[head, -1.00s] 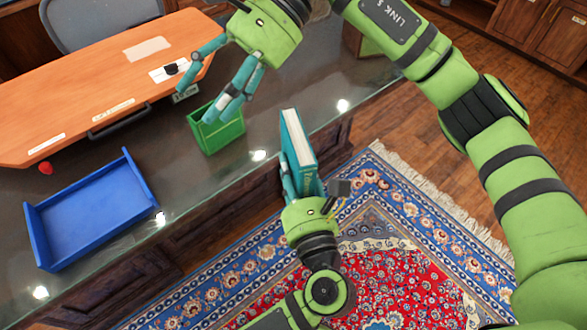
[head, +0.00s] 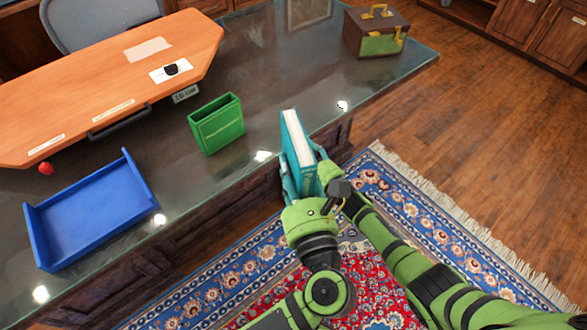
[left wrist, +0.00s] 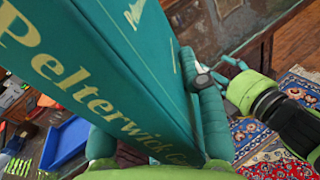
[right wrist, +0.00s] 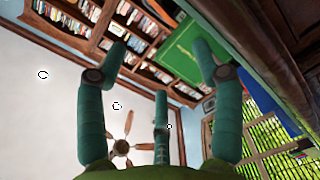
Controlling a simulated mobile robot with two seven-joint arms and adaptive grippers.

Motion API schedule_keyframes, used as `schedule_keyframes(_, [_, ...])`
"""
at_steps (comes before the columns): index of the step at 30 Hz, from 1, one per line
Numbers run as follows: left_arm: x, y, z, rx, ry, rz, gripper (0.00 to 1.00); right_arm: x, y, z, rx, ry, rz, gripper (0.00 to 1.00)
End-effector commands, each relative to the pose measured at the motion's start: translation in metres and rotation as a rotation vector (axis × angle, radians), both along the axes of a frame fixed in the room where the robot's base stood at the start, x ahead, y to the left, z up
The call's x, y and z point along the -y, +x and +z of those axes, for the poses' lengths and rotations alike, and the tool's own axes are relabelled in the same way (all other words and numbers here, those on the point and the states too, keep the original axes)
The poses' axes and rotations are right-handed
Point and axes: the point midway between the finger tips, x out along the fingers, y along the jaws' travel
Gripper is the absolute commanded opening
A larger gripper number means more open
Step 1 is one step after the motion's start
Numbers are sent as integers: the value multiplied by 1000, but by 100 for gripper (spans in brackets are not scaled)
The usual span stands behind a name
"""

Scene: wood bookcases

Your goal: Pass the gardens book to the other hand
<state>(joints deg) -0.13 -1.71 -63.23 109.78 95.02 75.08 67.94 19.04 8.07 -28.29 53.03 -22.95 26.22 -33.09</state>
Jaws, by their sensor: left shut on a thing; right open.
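The gardens book (head: 299,146) is teal with pale pages and stands upright in my left gripper (head: 302,185), in front of the desk edge. In the left wrist view the book (left wrist: 95,75) shows gold lettering starting "Pelterwick"; the rest is cut off. The left fingers are shut on its lower part. My right gripper (head: 326,168) is close to the book's right side, partly hidden behind the left hand in the head view. It also shows in the left wrist view (left wrist: 228,78), apart from the book. In the right wrist view its fingers (right wrist: 160,70) are spread and empty.
The glossy dark desk (head: 265,85) holds a green bin (head: 217,124), a blue tray (head: 90,212) and a brown-green case (head: 377,32). An orange desktop (head: 110,85) lies at the left. A patterned rug (head: 400,215) covers the floor below the hands.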

Motion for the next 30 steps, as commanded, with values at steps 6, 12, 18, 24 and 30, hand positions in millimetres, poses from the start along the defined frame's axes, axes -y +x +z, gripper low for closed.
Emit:
schedule_keyframes(6, [0, 0, 1, 3, -1, 0, 0, 43, -48, -103, -340, 99, -187, 67])
schedule_keyframes(12, [0, 0, 1, 3, -1, 0, 0, 78, -111, -184, -614, 176, -359, 67])
schedule_keyframes(18, [0, 0, 1, 3, -1, 0, 0, 108, -188, -252, -866, 242, -538, 67])
schedule_keyframes(24, [0, 0, 1, 3, -1, 0, 0, 133, -278, -305, -1099, 295, -724, 67])
schedule_keyframes(30, [0, 0, 1, 3, -1, 0, 0, 153, -376, -343, -1311, 340, -921, 67])
